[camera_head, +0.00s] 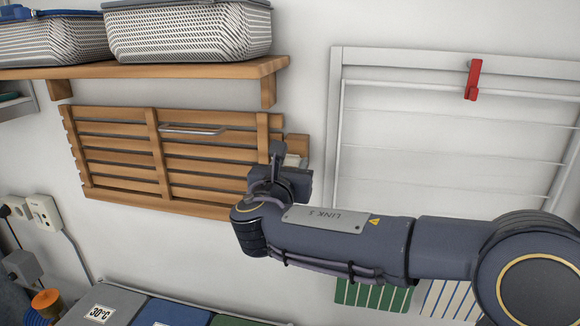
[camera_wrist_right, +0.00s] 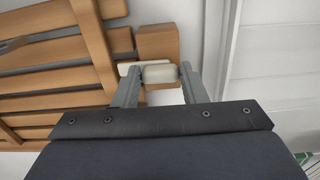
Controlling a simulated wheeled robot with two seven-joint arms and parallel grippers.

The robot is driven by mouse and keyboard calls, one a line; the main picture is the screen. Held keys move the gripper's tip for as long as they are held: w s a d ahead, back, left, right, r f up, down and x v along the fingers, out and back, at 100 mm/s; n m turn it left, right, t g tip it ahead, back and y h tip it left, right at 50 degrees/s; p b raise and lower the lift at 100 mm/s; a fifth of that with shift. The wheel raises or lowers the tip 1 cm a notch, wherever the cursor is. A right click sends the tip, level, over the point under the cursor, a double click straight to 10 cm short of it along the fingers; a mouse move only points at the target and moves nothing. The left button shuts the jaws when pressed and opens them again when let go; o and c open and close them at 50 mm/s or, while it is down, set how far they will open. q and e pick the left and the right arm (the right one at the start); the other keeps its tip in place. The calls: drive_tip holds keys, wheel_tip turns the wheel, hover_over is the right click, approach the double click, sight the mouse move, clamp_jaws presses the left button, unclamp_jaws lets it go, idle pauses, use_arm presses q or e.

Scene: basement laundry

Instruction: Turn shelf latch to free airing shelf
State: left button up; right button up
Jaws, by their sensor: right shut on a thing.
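The airing shelf (camera_head: 110,155) is a slatted wooden panel folded flat against the wall, with a metal handle (camera_head: 192,130) near its top. It also fills the left of the right wrist view (camera_wrist_right: 60,65). The latch (camera_wrist_right: 160,72) is a pale piece on a wooden block (camera_wrist_right: 157,42) at the shelf's right edge. My right gripper (camera_wrist_right: 160,75) is shut on the latch, one finger on each side of it. In the head view my right gripper (camera_head: 285,165) hides most of the latch. My left gripper is not in view.
Above the shelf, a wooden wall shelf (camera_head: 190,68) holds two patterned baskets (camera_head: 188,30). A white drying frame (camera_head: 334,120) with a red clip (camera_head: 473,80) is on the wall to the right. Lidded bins, one marked 30°C (camera_head: 100,312), stand below. Sockets (camera_head: 42,212) are at left.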

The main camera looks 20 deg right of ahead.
drive_tip(key=shift+f+m+b, duration=0.2)
drive_tip(key=shift+m+b, duration=0.2)
drive_tip(key=shift+b, duration=0.25)
drive_tip(key=shift+s+d+f+m+b, duration=0.1)
drive_tip(key=shift+m+b, duration=3.95)
drive_tip(key=shift+m, duration=0.15)
drive_tip(key=shift+s+m+b, duration=0.1)
drive_tip(key=shift+m+b, duration=3.9)
drive_tip(key=shift+m, duration=0.2)
drive_tip(key=o, duration=1)
